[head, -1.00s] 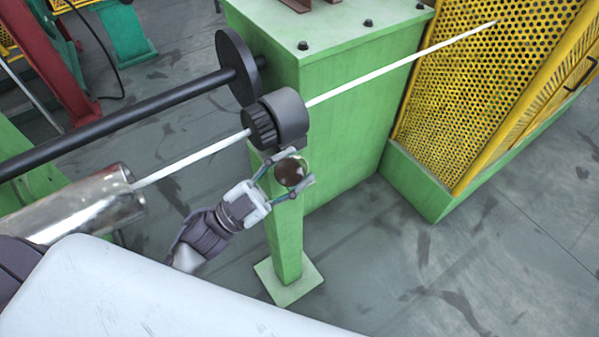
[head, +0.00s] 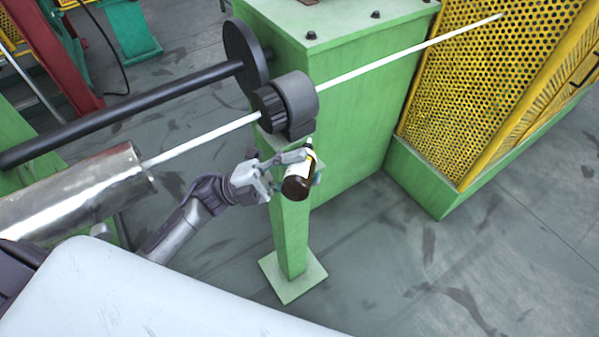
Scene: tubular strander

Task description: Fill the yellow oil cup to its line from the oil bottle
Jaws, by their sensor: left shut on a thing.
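The oil bottle (head: 297,188) is dark brown with a pale label, in front of the green post. My left gripper (head: 300,170) is shut on it, with its fingers around the bottle's sides. The bottle's round base faces me, low in the picture. Its narrower end points up and slightly right, close under the dark grey bearing housing (head: 299,95). A small yellow patch shows by the bottle's upper end; I cannot tell whether it is label or cup. The yellow oil cup and its line cannot be made out. My right gripper is not in view.
A white rod (head: 400,58) runs through the housing above the gripper. A black bar with a disc (head: 244,55) lies behind it. The green post (head: 291,235) stands below, beside a large green cabinet (head: 360,110). A yellow mesh guard (head: 465,90) is at right.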

